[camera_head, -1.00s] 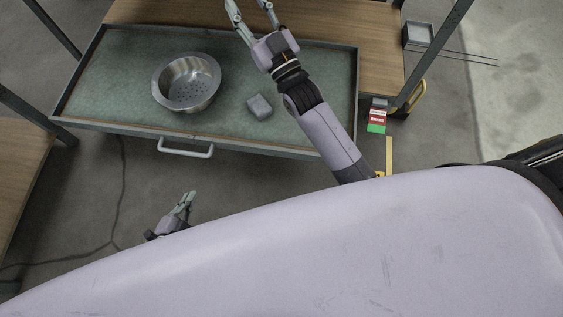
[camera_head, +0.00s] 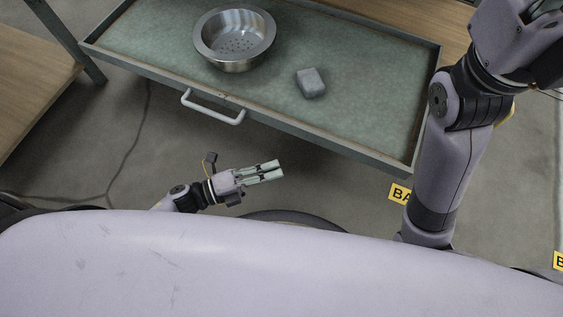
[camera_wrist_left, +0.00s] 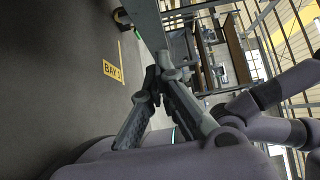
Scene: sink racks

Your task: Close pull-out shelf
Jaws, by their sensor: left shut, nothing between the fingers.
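The pull-out shelf (camera_head: 160,36) is a green-topped tray with a grey rim, pulled out from the wooden rack. Its white bar handle (camera_head: 212,108) is on the front edge. A steel strainer bowl (camera_head: 234,38) and a grey block (camera_head: 311,83) rest on it. My left gripper (camera_head: 279,171) is below and to the right of the handle, apart from the shelf, shut and empty, pointing right. The left wrist view shows its fingers (camera_wrist_left: 152,92) too. My right arm stands at the right of the shelf; its fingertips are not clearly in view.
A wooden surface (camera_head: 30,85) with a metal post stands at the left. A yellow bay label (camera_head: 400,194) lies on the floor near the shelf's front right corner. A dark cable (camera_head: 140,140) runs across the floor. Open floor lies in front of the shelf.

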